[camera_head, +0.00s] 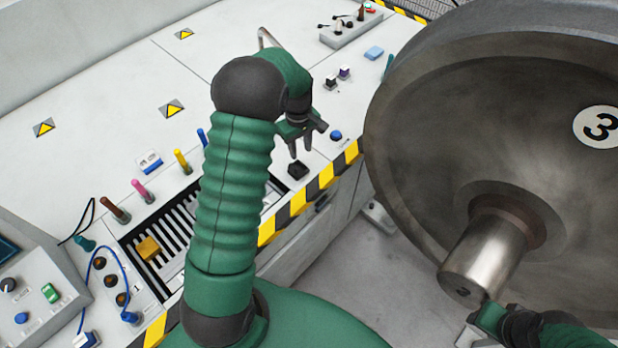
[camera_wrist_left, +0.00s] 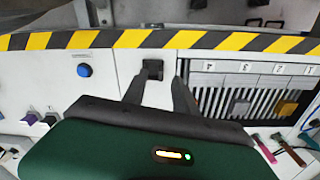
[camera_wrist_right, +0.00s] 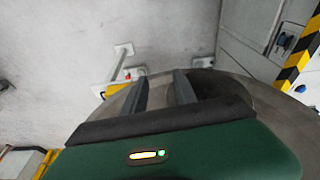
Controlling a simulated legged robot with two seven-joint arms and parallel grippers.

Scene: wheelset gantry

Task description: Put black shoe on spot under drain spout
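A small black block, which looks like the black shoe (camera_head: 298,171), sits on the white bench top near the striped front edge. It also shows in the left wrist view (camera_wrist_left: 153,68), between and just beyond the fingertips. My left gripper (camera_head: 301,152) points down above it, fingers apart and empty; contact with the block cannot be told. A bent metal pipe (camera_head: 267,38), perhaps the drain spout, rises behind my left arm; the spot under it is hidden.
A large steel wheel (camera_head: 440,140) marked 3 fills the right side, its axle stub (camera_head: 485,255) projecting. A slotted rack (camera_head: 160,240) holds a yellow block (camera_head: 148,248). A blue button (camera_head: 336,135) and dark blocks (camera_head: 330,82) stand nearby. The bench's back left is mostly clear.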

